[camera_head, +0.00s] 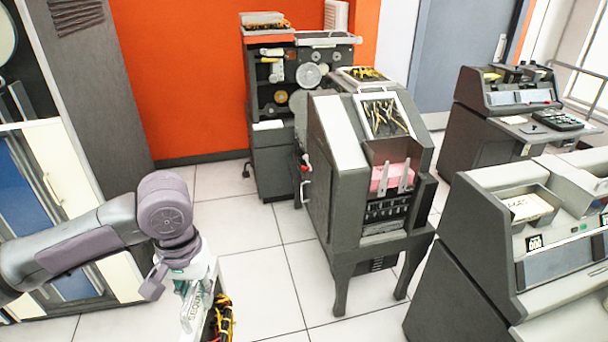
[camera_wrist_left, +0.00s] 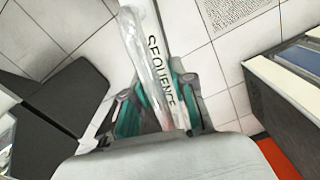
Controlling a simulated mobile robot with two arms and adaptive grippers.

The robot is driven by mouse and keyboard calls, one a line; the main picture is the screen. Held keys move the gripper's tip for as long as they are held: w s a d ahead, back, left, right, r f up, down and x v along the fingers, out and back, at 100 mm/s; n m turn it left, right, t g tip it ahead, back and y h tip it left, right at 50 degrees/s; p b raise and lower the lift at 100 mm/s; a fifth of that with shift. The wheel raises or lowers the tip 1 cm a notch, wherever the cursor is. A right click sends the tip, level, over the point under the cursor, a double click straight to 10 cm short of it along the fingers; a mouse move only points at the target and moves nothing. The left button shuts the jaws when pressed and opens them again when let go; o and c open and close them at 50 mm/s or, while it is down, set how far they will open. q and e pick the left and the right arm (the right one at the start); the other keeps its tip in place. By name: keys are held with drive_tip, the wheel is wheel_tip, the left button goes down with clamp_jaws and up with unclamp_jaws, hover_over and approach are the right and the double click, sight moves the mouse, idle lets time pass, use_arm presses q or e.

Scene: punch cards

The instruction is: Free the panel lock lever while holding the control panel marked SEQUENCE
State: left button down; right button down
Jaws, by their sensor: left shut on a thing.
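The control panel (camera_head: 198,308) is a thin board with a white edge and a bundle of yellow, red and black wires. It hangs upright at the bottom of the head view, partly cut off. In the left wrist view the white edge of the panel (camera_wrist_left: 161,68) reads SEQUENCE. My left gripper (camera_head: 188,283) is shut on this edge; its teal fingers (camera_wrist_left: 157,105) lie on both sides of it. A small lever with a red part (camera_head: 305,162) sits on the left side of the grey card machine (camera_head: 340,190). I cannot tell whether it is the panel lock lever. My right gripper is not in view.
The machine carries a wired panel (camera_head: 384,116) on top and pink cards (camera_head: 390,177). A dark machine (camera_head: 272,150) stands behind it, a grey console (camera_head: 475,255) at the right. A cabinet (camera_head: 60,165) stands at the left. Tiled floor (camera_head: 255,270) between is clear.

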sight(189, 333)
use_arm(q)
drive_tip(key=s, duration=0.2)
drive_tip(key=s+f, duration=0.1)
drive_tip(key=s, duration=0.1)
drive_tip(key=s+f, duration=0.1)
drive_tip(key=s, duration=0.1)
drive_tip(key=shift+s, duration=0.15)
